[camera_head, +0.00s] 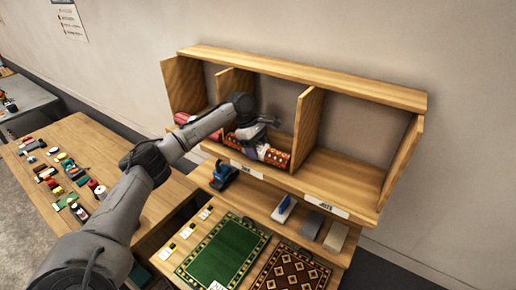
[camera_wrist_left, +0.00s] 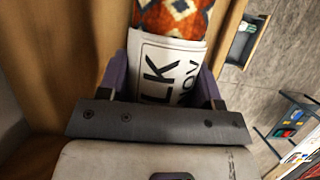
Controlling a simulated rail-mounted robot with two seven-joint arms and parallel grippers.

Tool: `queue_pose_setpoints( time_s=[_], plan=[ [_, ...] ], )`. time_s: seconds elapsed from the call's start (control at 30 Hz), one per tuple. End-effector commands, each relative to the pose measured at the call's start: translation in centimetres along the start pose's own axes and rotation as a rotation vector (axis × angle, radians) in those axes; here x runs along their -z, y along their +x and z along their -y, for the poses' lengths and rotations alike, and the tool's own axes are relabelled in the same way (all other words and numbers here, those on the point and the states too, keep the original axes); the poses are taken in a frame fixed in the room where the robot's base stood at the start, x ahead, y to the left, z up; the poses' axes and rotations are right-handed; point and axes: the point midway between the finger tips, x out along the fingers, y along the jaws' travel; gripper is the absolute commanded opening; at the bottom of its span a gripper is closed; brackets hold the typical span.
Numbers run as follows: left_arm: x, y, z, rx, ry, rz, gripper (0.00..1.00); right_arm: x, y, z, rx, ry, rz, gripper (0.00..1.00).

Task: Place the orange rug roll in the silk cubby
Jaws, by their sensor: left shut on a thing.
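The orange rug roll (camera_head: 275,157) has an orange, white and dark pattern and a white paper band. My left gripper (camera_head: 258,144) is shut on it at the band, and the roll lies in or just above the middle cubby. In the left wrist view the fingers stand on both sides of the band, with the patterned end of the roll (camera_wrist_left: 180,18) beyond. The middle cubby's label (camera_head: 247,169) is small but seems to read SILK. My left forearm and gripper hide part of the roll and the cubby floor. My right gripper is out of view.
A wooden divider (camera_head: 308,128) stands close to the roll's right end. The right cubby, labelled JUTE (camera_head: 327,207), is empty. A red roll (camera_head: 184,118) lies in the left cubby. Brushes, blocks and a green rug (camera_head: 224,252) lie below; a cluttered table (camera_head: 120,160) stands left.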

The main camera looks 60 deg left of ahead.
Motion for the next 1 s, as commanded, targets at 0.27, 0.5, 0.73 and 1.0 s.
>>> queue_pose_setpoints(
  time_s=[0.27, 0.5, 0.73, 1.0],
  plan=[
    [0.1, 0.2, 0.0, 0.0, 0.0, 0.0, 0.7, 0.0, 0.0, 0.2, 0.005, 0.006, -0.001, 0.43],
    [0.1, 0.2, 0.0, 0.0, 0.0, 0.0, 0.84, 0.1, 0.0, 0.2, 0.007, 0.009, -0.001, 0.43],
    [0.0, -0.3, 0.0, -0.002, 0.0, 0.001, 0.84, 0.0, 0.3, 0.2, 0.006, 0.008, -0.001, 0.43],
    [0.0, -3.2, -0.1, -0.002, 0.0, 0.002, 0.84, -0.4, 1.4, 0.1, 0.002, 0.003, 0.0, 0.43]
  ],
)
